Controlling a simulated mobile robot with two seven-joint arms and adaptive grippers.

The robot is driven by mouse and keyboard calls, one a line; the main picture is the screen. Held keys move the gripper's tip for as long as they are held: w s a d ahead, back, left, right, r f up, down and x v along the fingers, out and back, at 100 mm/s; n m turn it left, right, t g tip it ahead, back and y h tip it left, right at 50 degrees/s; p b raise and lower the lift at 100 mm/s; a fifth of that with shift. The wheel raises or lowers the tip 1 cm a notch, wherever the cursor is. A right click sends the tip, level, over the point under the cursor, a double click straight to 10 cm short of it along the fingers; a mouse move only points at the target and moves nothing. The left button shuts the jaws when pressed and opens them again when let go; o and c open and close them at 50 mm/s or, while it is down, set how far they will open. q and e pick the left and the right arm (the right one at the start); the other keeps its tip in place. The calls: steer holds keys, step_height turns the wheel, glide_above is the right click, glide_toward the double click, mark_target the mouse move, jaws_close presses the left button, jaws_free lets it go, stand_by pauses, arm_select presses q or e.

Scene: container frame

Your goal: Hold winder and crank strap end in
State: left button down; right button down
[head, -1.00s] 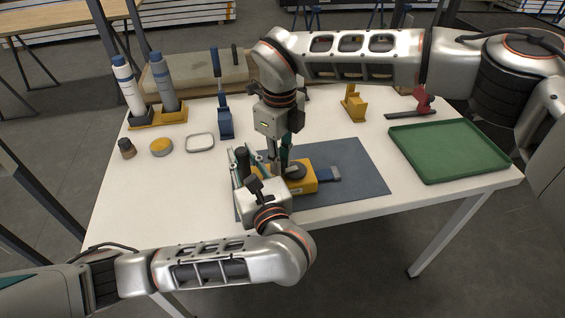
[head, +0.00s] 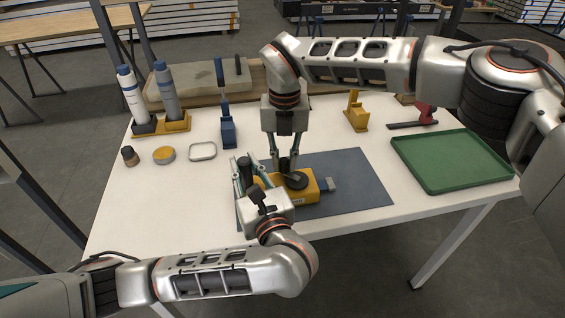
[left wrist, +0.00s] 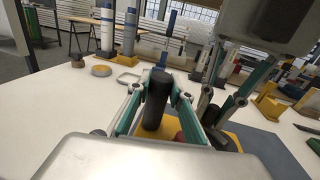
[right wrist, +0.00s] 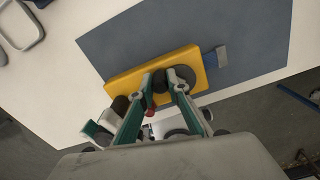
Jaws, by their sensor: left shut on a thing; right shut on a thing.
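The yellow winder (head: 308,188) lies on the dark mat (head: 355,180), with a dark round crank disc (head: 298,181) on top. A short strap with a grey-blue end (head: 331,184) sticks out of its right side; the right wrist view shows this strap end too (right wrist: 221,56). My left gripper (left wrist: 157,82) is shut on the winder's upright black handle (left wrist: 155,105) at its left end. My right gripper (right wrist: 165,84) points down from above and is shut on the dark crank knob (right wrist: 159,80), beside the disc. The fingers partly hide the knob.
A green tray (head: 452,186) sits at the table's right.

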mark_target(296, 171)
steer(key=m, duration=0.2)
steer(key=w+m, duration=0.1)
steer(key=shift+d+m, duration=0.4)
steer(key=m, duration=0.2)
steer(key=d+m, duration=0.1)
steer(key=shift+w+m, duration=0.3)
steer(key=m, duration=0.1)
steer(key=d+m, duration=0.1)
steer(key=m, duration=0.1)
steer(key=shift+w+d+m, duration=0.1)
steer(key=shift+w+m, duration=0.05)
steer(key=shift+m, duration=0.15)
steer(key=shift+d+m, duration=0.35)
steer(key=shift+m, duration=0.65)
steer(key=shift+d+m, duration=0.3)
steer(key=shift+m, duration=0.7)
steer(key=c, duration=1.9)
jaws_free()
